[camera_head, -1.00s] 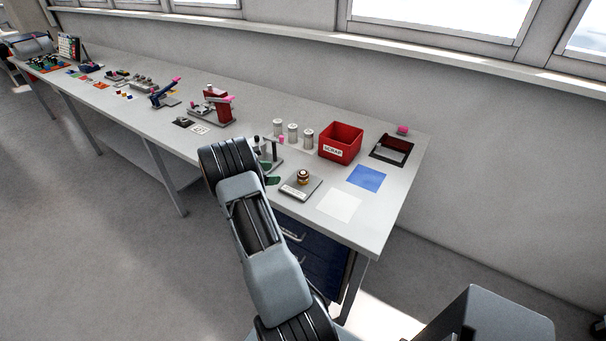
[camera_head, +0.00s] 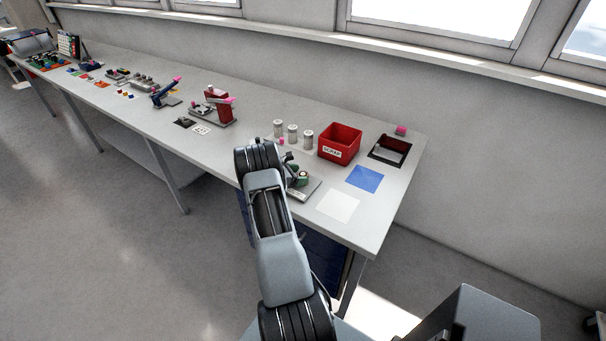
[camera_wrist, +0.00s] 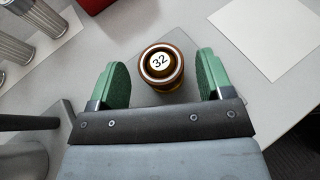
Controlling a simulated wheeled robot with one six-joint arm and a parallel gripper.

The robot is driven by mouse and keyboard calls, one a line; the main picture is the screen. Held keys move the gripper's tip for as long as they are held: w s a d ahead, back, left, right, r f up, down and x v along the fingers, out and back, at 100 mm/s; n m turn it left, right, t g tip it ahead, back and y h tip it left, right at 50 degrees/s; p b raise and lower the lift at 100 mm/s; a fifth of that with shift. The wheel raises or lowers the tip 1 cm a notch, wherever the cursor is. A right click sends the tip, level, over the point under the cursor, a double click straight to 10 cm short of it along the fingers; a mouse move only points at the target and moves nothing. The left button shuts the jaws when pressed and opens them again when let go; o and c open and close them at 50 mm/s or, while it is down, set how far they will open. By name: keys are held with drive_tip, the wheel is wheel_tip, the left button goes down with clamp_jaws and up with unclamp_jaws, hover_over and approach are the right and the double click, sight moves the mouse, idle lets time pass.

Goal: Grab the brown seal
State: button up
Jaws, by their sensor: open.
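The brown seal (camera_wrist: 161,68) is a round brown and gold piece with a white "32" label on top. The two green fingers are open, one on each side, with a gap to the seal on both sides. In the head view my gripper (camera_head: 298,174) is over the plate (camera_head: 306,187) on the bench, and the arm and fingers mostly hide the seal.
A red scrap box (camera_head: 340,143) stands behind the plate, with several grey cylinders (camera_head: 293,133) to its left. A white square (camera_head: 338,205) and a blue square (camera_head: 365,179) lie to the right. A dark-framed tray (camera_head: 390,150) is at the far right.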

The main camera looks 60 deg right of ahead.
drive_tip(key=shift+s+d+f, duration=0.1)
drive_tip(key=shift+s+d, duration=0.05)
drive_tip(key=shift+d, duration=0.05)
drive_tip(key=shift+c, duration=0.2)
drive_tip(key=c, duration=1)
drive_tip(key=shift+c, duration=0.2)
